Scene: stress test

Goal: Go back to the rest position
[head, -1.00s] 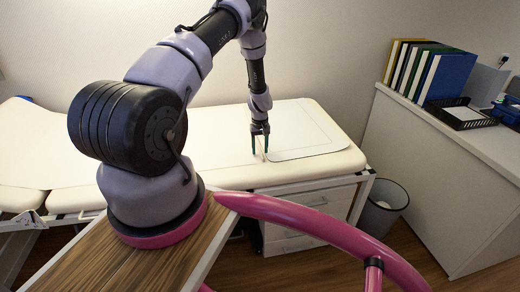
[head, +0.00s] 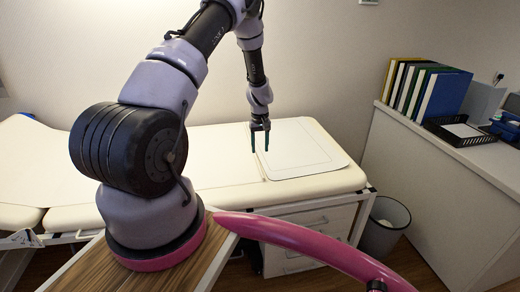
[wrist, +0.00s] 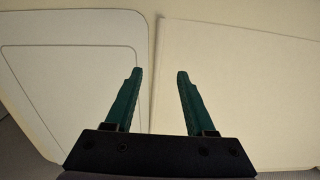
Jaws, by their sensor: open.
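My gripper (head: 260,141) hangs with its fingers pointing down above the exam couch (head: 220,180), near the left edge of a white mat (head: 300,150) with a thin dark outline. In the wrist view my gripper (wrist: 154,92) shows two dark green fingers spread apart with nothing between them. The mat (wrist: 75,75) lies to the left there and the bare cream couch pad (wrist: 245,75) to the right. I cannot tell the exact gap between the fingertips and the couch.
A counter (head: 430,185) at the right holds a row of binders (head: 425,88) and a black paper tray (head: 460,131). A waste bin (head: 385,225) stands between couch and counter. Drawers (head: 305,235) sit under the couch. The wall (head: 320,60) is close behind it.

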